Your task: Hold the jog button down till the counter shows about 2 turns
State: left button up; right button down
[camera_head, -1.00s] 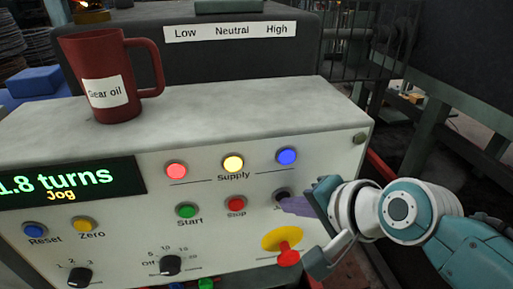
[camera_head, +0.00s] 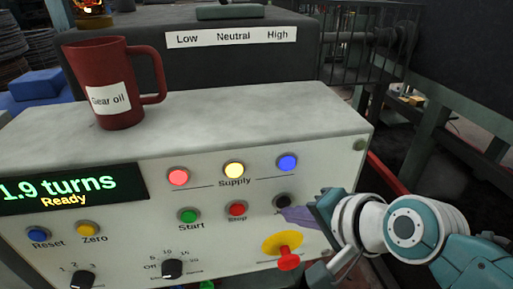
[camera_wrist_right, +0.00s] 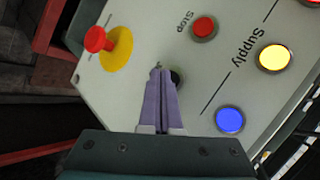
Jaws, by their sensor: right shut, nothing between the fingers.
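The counter display (camera_head: 70,188) on the control panel reads "1.9 turns" in green with "Ready" in yellow below. The black jog button (camera_head: 283,201) sits right of the red Stop button; its label is mostly hidden by my fingertips. My right gripper (camera_head: 290,214) is shut and empty, its purple fingers pointing at the jog button from the lower right. In the right wrist view the shut fingers (camera_wrist_right: 158,75) cover part of the black button (camera_wrist_right: 178,77); I cannot tell whether they touch it. My left gripper is not in view.
A red emergency knob on a yellow disc (camera_head: 287,258) sticks out just below the jog button. Stop (camera_head: 237,209) and Start (camera_head: 188,216) are to its left. A red gear oil mug (camera_head: 112,80) stands on the panel's top.

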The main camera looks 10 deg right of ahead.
jog(key=shift+s, duration=0.25)
jog(key=shift+s, duration=0.1)
jog(key=shift+s+d+p, duration=0.1)
jog(key=shift+s+p, duration=1.3)
jog(key=shift+s, duration=1)
